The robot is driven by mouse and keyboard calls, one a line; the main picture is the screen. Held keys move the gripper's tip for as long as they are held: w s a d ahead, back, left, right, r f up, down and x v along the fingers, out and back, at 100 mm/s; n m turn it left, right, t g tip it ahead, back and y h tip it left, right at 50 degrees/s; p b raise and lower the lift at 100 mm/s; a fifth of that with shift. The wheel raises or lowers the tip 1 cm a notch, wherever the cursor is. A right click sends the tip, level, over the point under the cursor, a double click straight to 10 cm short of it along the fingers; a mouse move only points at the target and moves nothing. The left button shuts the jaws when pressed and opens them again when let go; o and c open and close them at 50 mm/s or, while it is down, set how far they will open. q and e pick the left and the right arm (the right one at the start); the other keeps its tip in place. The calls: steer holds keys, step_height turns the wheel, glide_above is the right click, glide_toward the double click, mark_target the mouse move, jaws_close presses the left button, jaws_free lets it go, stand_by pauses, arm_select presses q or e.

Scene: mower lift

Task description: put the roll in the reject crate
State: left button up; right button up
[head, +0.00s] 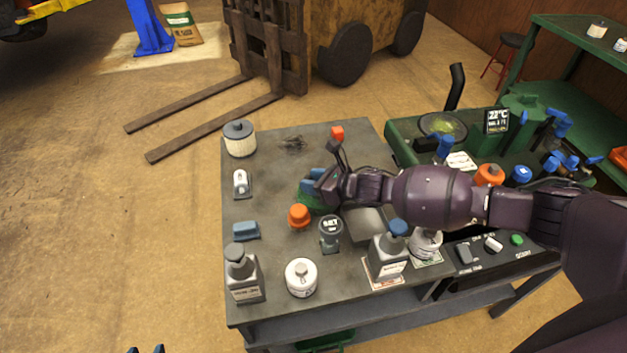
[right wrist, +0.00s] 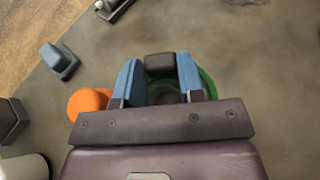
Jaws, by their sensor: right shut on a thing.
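My right gripper (head: 313,187) is low over the middle of the grey workbench. In the right wrist view its blue fingers (right wrist: 160,82) are shut on a dark block standing up at a green round thing (right wrist: 208,84). The green thing (head: 308,204) shows under the fingers in the head view, mostly hidden; I cannot tell if it is the roll, or whether it touches the bench. No crate is plainly identifiable as the reject crate; something green (head: 327,341) shows partly below the bench.
Near the gripper stand an orange knob (head: 298,215), a grey round-topped piece (head: 330,232), a blue block (head: 246,230) and pump bottles (head: 245,278). A white jar (head: 301,277) and a filter (head: 239,139) are on the bench (head: 270,180). Green equipment (head: 405,140) adjoins on the right.

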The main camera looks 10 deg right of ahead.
steer(key=o, duration=1.1)
steer(key=shift+f, duration=0.1)
